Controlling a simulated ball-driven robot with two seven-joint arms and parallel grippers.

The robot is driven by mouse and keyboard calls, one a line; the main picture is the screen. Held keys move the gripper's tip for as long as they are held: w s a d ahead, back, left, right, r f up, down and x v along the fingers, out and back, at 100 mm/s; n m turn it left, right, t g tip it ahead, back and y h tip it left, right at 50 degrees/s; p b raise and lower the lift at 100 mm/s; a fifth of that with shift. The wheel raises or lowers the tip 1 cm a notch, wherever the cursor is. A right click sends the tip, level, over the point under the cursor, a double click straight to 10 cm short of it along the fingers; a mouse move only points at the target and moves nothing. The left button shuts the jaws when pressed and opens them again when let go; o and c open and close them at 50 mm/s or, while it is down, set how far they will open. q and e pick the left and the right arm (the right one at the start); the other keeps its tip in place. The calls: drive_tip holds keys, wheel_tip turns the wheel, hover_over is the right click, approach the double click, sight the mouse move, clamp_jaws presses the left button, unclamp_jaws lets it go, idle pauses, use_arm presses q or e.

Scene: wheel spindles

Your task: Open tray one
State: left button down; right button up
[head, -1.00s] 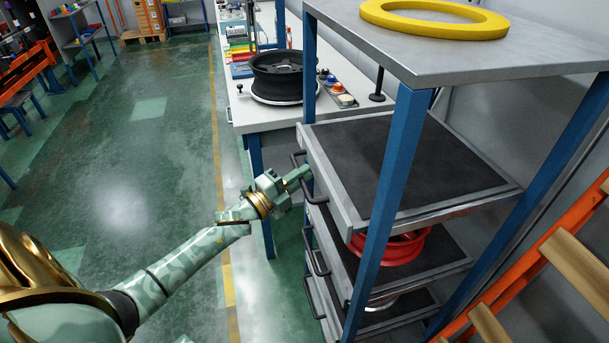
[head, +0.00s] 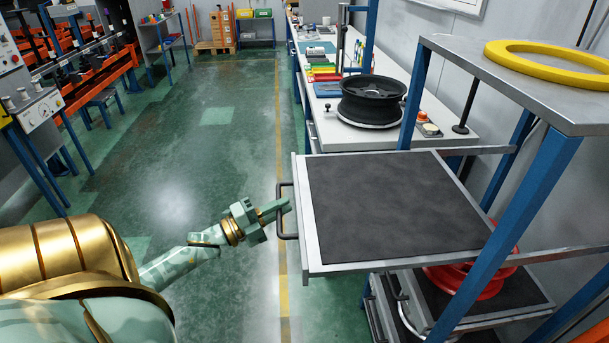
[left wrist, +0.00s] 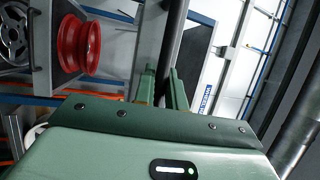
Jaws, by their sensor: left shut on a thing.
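The top tray (head: 400,205), a grey-framed drawer with an empty black mat, is pulled out to the left from the blue-post rack. Its dark handle (head: 284,212) is on its left front edge. My left gripper (head: 284,205) is shut on this handle. In the left wrist view, the handle bar (left wrist: 172,50) runs between the two green fingers (left wrist: 163,90). My right gripper is in neither view.
A lower tray (head: 520,290) holds a red wheel rim (head: 472,272), which also shows in the left wrist view (left wrist: 80,43). A yellow ring (head: 560,55) lies on the rack top. A workbench with a black wheel (head: 372,98) stands behind.

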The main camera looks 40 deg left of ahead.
use_arm(q)
drive_tip(key=shift+s+a+f, duration=0.1)
drive_tip(key=shift+s+a, duration=0.65)
drive_tip(key=shift+s, duration=0.2)
drive_tip(key=c, duration=1.5)
unclamp_jaws()
drive_tip(key=shift+o, duration=0.2)
drive_tip(key=b+v, duration=0.1)
drive_tip(key=v, duration=1.5)
drive_tip(key=shift+s, duration=0.15)
